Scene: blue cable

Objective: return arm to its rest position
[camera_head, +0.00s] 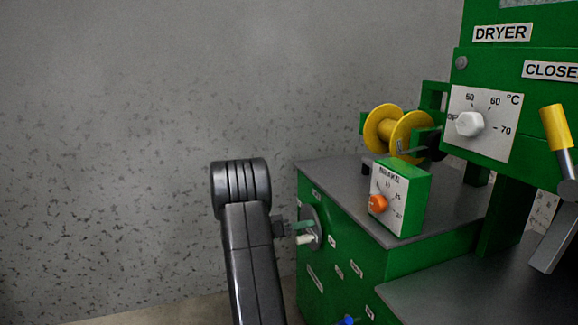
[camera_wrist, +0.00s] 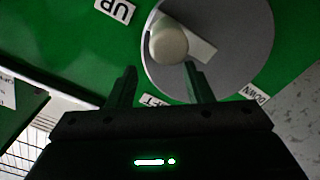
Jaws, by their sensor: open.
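My gripper (camera_wrist: 160,70) is open in the wrist view, with its two dark fingers apart and nothing seen between them. Its tips point at a round grey dial plate (camera_wrist: 232,60) with a pale knob (camera_wrist: 169,44) on a green panel. The knob lies just beyond the fingertips; I cannot tell whether they touch. In the head view my gripper (camera_head: 299,226) is close to the dial plate (camera_head: 316,240) on the side of a green cabinet, mostly hidden by my dark arm. The white knob (camera_head: 304,239) shows beside it.
The green cabinet (camera_head: 345,270) has a grey top with a brake box (camera_head: 402,197) and a yellow spool (camera_head: 377,128). A dryer panel (camera_head: 500,105) and a yellow-handled lever (camera_head: 556,128) stand at right. Free room lies left of my arm, before the grey wall (camera_head: 120,150).

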